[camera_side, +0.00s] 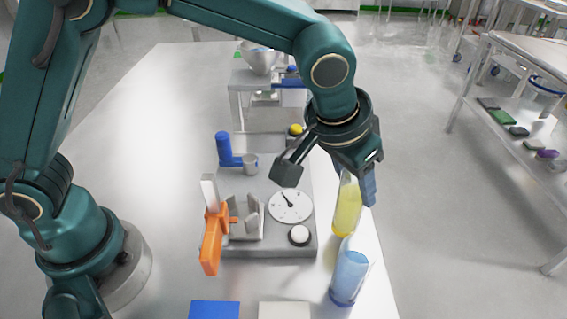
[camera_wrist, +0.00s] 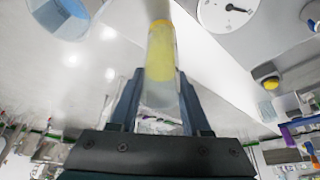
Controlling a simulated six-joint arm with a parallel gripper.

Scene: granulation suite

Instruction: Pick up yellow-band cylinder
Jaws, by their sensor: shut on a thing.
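The yellow-band cylinder (camera_side: 347,208) is a clear, narrow vessel with yellow contents and a yellow end. It stands roughly upright near the table's right edge in the side view. My gripper (camera_side: 356,188) comes down on it from above and is shut on its upper part. In the wrist view the cylinder (camera_wrist: 161,58) sits between the two fingers of my gripper (camera_wrist: 160,98), its yellow end pointing away. I cannot tell whether its base touches the table; its top is partly hidden by the gripper.
A similar blue-filled cylinder (camera_side: 350,277) stands close in front. Blue (camera_side: 215,309) and white (camera_side: 284,310) blocks lie at the front. The table's left side is clear.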

